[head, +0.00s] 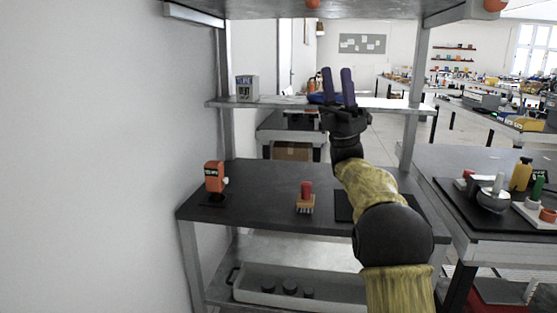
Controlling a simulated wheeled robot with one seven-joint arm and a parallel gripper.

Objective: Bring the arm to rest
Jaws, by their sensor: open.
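My gripper (339,74) shows in the head view, right of the middle, on the end of my raised yellow and black arm. Its two dark purple fingers point up and stand apart, with nothing between them. It is in front of the upper shelf (279,102) of a metal rack. Part of a blue thing (317,98) shows behind the fingers; the rest is hidden. My arm covers part of the dark worktop (262,180) below.
An orange item (214,176) and a red-handled brush (306,199) stand on the worktop. A grey box (246,88) stands on the upper shelf. A long tray (262,288) lies on the low shelf. A side table at right holds a mortar (493,201) and bottles. A wall is at left.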

